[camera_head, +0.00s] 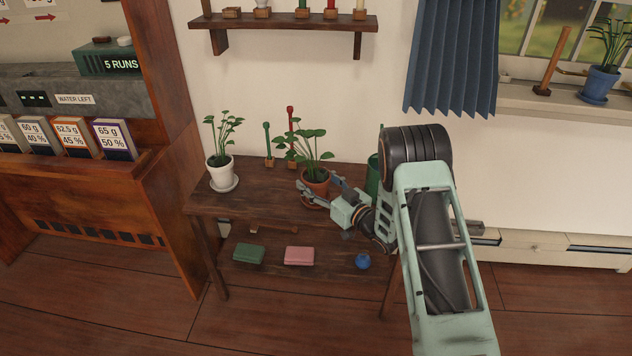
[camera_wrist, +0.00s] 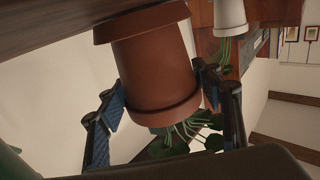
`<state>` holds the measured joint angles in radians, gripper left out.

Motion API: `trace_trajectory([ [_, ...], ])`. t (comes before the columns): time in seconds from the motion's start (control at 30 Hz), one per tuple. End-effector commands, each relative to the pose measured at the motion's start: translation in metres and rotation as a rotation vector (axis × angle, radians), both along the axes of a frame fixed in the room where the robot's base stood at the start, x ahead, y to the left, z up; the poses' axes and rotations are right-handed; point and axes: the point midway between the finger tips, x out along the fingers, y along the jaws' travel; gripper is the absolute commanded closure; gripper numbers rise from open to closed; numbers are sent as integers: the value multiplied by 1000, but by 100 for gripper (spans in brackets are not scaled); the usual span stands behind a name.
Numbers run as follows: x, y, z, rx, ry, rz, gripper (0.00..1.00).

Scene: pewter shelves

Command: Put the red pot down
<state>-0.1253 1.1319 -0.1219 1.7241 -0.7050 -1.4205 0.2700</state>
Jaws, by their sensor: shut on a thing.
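In the wrist view, which is upside down, the red pot (camera_wrist: 158,68) sits between the two blue-padded fingers of my gripper (camera_wrist: 165,100). A wider terracotta saucer (camera_wrist: 140,24) is at its base, close to the tabletop (camera_wrist: 50,20). I cannot tell whether the saucer touches the table. The pot looks nearly upright.
A white pot (camera_head: 220,172) with a plant stands on a saucer at the table's left. Red and green stakes (camera_head: 267,142) stand behind the red pot. A dark green container (camera_head: 373,175) is right of it. The table's front left is clear. A shelf (camera_head: 285,24) hangs above.

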Motion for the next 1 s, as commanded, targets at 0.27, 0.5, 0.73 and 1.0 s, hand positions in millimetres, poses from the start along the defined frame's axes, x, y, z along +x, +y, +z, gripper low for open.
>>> trace_trajectory([
  [0.27, 0, 0, -3, -1, 1, 0, 23],
  [0.5, 0, 0, -3, -1, 1, 0, 23],
  [0.73, -8, -10, 1, -1, 4, -3, 23],
  [1.0, -51, -51, 2, 1, 5, -4, 23],
])
